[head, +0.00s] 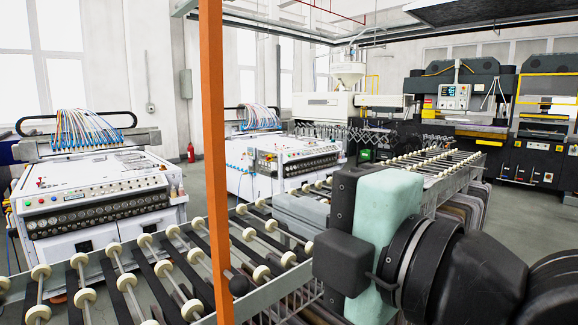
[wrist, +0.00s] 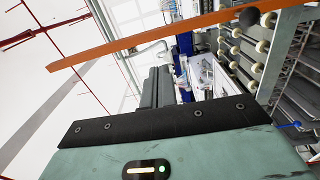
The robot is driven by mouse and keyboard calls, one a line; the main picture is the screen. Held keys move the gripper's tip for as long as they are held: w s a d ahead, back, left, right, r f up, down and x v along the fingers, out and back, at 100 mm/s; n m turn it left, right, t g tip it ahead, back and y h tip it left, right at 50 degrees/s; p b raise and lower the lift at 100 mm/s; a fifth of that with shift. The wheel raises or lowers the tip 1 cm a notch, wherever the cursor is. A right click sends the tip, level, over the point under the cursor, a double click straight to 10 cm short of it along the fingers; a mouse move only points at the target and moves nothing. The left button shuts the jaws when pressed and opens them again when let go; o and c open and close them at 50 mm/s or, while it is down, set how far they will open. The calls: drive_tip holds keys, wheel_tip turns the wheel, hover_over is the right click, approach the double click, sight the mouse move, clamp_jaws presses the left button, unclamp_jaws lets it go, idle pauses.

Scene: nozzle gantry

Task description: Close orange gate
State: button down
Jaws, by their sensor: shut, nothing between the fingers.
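The orange gate (head: 215,130) shows in the head view as a tall, narrow orange bar left of centre, standing in front of the roller conveyor. A round black knob (head: 240,285) sits at its lower right side. In the wrist view the orange bar (wrist: 150,44) runs slantwise across the top, with the black knob (wrist: 250,16) at upper right. My gripper (head: 290,207), on a teal wrist body, is to the right of the bar and apart from it in the head view. Its dark fingers (wrist: 160,82) are shut and empty. Whether the gate is open or closed is unclear.
The roller conveyor (head: 115,280) with cream wheels runs behind the bar and beyond my gripper. White control machines (head: 95,195) stand behind it at left, and dark presses (head: 490,110) at back right. A red extinguisher (head: 191,152) stands by the wall.

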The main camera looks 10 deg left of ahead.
drive_tip(key=p, duration=1.4)
approach(217, 167)
drive_tip(key=x, duration=0.6)
drive_tip(key=shift+r, duration=0.1)
drive_tip(key=shift+w+a, duration=0.25)
drive_tip(key=shift+a, duration=0.1)
